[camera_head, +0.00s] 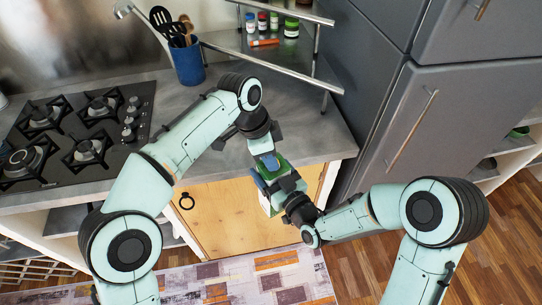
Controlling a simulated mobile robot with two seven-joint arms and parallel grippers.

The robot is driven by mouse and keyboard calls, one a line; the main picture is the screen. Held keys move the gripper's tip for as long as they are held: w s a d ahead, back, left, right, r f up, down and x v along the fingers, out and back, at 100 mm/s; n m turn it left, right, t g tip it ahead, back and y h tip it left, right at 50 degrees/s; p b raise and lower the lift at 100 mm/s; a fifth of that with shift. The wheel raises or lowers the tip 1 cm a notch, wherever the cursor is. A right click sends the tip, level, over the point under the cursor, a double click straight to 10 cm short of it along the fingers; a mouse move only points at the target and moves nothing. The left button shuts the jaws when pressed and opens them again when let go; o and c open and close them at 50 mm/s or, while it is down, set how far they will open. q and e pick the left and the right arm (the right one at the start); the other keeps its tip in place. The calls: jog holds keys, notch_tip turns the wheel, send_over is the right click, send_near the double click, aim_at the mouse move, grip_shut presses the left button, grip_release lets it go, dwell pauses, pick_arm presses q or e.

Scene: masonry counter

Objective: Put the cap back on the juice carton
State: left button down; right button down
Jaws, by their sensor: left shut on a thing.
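The juice carton (266,208), white with green, is held in front of the counter's front edge, with its lower end showing below my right gripper. My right gripper (268,183) comes from the right and is shut around the carton's middle. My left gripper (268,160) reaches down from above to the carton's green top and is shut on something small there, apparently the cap. The cap itself is hidden by the fingers. I cannot tell whether it touches the spout. Both grippers are close together.
The grey counter (310,125) lies behind, with a gas hob (80,135) at left and a blue utensil pot (188,63) at the back. A metal shelf (262,52) holds several small jars. A grey fridge (450,115) stands right. A wooden cabinet door (225,215) is below.

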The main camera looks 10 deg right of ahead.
pick_arm(q)
jog(key=m, duration=0.2)
jog(key=m+g, duration=0.1)
jog(key=m, duration=0.3)
jog(key=shift+w+d+m+g, duration=0.2)
jog(key=shift+w+m+g, duration=0.1)
jog(key=shift+m+g, duration=0.1)
jog(key=m+y, duration=0.1)
jog(key=m, duration=0.3)
jog(key=shift+w+g, duration=0.1)
jog(key=shift+g, duration=0.3)
jog(key=shift+c, duration=1.6)
grip_release()
